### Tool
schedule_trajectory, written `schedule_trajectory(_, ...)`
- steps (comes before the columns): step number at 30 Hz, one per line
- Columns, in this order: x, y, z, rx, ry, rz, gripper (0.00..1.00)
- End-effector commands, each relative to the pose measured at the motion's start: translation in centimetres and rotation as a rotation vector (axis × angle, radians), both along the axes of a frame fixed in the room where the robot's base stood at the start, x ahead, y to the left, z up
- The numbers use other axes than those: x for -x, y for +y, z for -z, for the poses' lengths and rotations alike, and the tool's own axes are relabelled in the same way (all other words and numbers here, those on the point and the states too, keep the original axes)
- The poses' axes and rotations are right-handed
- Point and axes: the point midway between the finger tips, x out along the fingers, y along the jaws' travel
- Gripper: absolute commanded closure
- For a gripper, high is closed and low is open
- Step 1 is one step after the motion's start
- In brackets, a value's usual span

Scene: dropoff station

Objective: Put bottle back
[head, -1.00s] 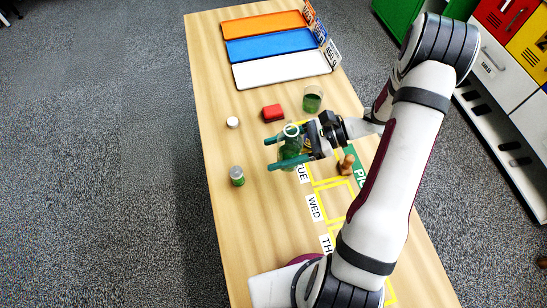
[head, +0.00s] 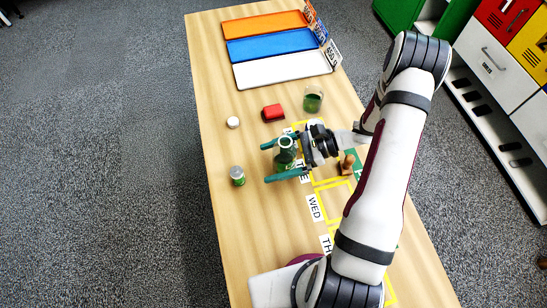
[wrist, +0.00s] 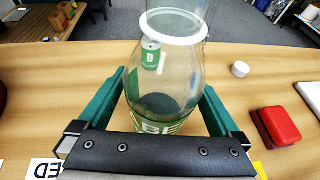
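The bottle (head: 286,159) is clear with a white rim and a green label, and stands upright near the TUE label. It also fills the middle of the wrist view (wrist: 165,75). My gripper (head: 267,162) has its two green fingers on either side of the bottle, spread wider than its body in the head view. Its lower part is partly hidden by the gripper in the wrist view (wrist: 160,115).
A jar with green content (head: 313,102), a red block (head: 273,113), a white round piece (head: 233,122) and a small green-labelled can (head: 237,176) stand nearby. A brown wooden object (head: 346,165) is behind my gripper. Orange, blue and white trays (head: 282,69) lie at the far end.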

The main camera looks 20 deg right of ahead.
Motion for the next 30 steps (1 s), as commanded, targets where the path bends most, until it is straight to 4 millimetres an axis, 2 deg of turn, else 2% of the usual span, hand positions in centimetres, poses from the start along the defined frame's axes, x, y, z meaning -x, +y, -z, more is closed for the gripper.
schedule_trajectory(7,0.0,-0.5,-0.5,0.001,0.0,0.003,0.01)
schedule_trajectory(18,1.2,-9.3,-4.2,0.003,-0.002,0.003,0.01)
schedule_trajectory(23,0.9,-10.8,-5.1,0.01,0.012,0.027,0.01)
schedule_trajectory(25,-2.0,-10.9,-6.0,0.052,0.07,0.162,0.01)
schedule_trajectory(26,-4.2,-10.9,-6.7,0.074,0.117,0.274,0.01)
schedule_trajectory(28,-10.7,-11.8,-9.7,0.083,0.267,0.682,0.01)
schedule_trajectory(29,-13.3,-12.5,-11.6,0.044,0.347,0.905,0.01)
schedule_trajectory(30,-15.6,-13.8,-14.3,-0.062,0.461,1.209,0.01)
